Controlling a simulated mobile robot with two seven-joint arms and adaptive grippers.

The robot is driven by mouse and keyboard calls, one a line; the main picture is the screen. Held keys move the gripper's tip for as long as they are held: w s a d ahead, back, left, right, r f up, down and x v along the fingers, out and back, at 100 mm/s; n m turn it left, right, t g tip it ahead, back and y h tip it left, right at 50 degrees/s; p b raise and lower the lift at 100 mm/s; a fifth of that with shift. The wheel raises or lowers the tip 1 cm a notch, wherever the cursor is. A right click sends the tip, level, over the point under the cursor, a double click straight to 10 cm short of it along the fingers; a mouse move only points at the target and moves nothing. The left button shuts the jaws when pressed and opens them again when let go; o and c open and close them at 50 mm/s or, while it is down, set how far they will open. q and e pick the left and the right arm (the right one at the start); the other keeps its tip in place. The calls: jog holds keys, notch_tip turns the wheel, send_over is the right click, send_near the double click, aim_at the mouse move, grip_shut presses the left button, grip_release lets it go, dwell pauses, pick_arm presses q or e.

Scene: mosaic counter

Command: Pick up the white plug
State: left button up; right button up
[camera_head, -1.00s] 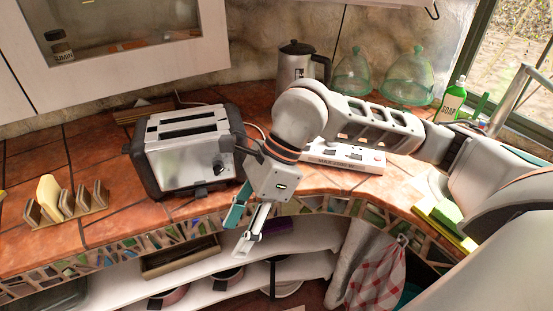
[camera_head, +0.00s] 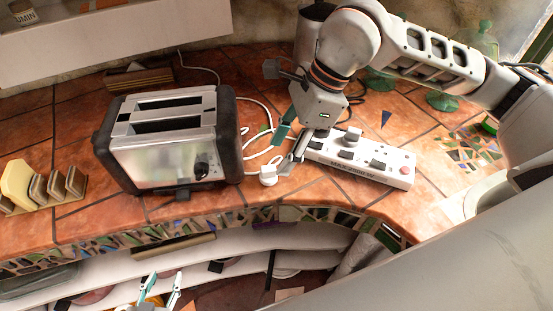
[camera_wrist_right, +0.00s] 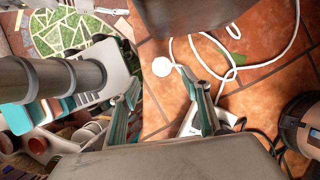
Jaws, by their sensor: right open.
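The white plug (camera_head: 268,176) lies on the tiled counter near its front edge, between the toaster and the power strip, with a white cord behind it. In the right wrist view the plug (camera_wrist_right: 162,66) shows near the fingertips, closest to the right-hand finger. My right gripper (camera_head: 280,155) is open and points down beside the plug, not closed on it. It also shows in the wrist view (camera_wrist_right: 158,76). My left gripper (camera_head: 165,276) is low at the bottom edge, below the counter, with its fingers apart and empty.
A silver and black toaster (camera_head: 165,145) stands left of the plug. A white power strip (camera_head: 382,173) lies to the right with plugs in it. A toast rack (camera_head: 62,187) is at the far left. Open shelves (camera_head: 315,238) lie below the counter edge.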

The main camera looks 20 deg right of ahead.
aim_at(271, 167)
jog(key=shift+x, duration=1.55)
jog(key=shift+p+x, duration=0.7)
jog(key=shift+x, duration=1.6)
jog(key=shift+w, duration=0.15)
jog(key=c, duration=1.1)
